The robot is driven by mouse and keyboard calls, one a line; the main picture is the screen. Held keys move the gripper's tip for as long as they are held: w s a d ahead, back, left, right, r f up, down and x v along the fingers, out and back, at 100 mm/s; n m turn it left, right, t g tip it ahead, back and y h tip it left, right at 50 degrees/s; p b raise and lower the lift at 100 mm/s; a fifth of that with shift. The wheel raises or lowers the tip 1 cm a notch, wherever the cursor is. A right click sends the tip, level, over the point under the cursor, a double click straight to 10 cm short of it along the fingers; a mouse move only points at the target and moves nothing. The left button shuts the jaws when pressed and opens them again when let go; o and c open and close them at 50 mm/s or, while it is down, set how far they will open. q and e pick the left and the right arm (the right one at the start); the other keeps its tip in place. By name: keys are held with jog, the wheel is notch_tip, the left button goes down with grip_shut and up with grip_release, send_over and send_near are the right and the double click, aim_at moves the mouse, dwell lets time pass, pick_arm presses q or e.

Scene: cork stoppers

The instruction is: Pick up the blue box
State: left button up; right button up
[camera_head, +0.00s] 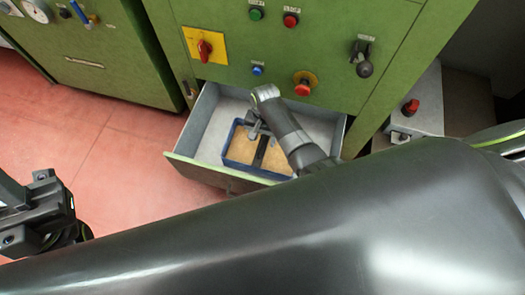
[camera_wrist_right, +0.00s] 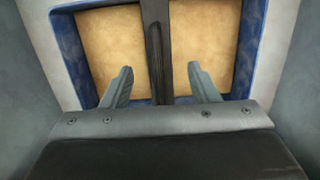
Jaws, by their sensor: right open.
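The blue box (camera_head: 228,142) sits inside the open drawer (camera_head: 196,118); it has a blue rim and a tan inside. A dark bar (camera_head: 262,154) runs across its middle. My right gripper (camera_head: 254,128) is over the box, and its wrist hides part of it. In the right wrist view, the blue box (camera_wrist_right: 71,48) fills the upper middle. My right gripper (camera_wrist_right: 160,70) is open there, with one finger on each side of the dark bar (camera_wrist_right: 156,35). I cannot tell whether the fingers touch it. My left gripper (camera_head: 40,215) is at the lower left, away from the drawer.
Red floor (camera_head: 120,160) lies clear at the left. My dark arm covers the lower right.

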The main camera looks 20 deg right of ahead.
notch_tip(320, 180, down, 4)
jog(key=shift+s+a+r+b, duration=0.15)
jog(key=shift+r+b, duration=0.1)
jog(key=shift+b, duration=0.5)
jog(key=shift+c, duration=0.4)
grip_shut()
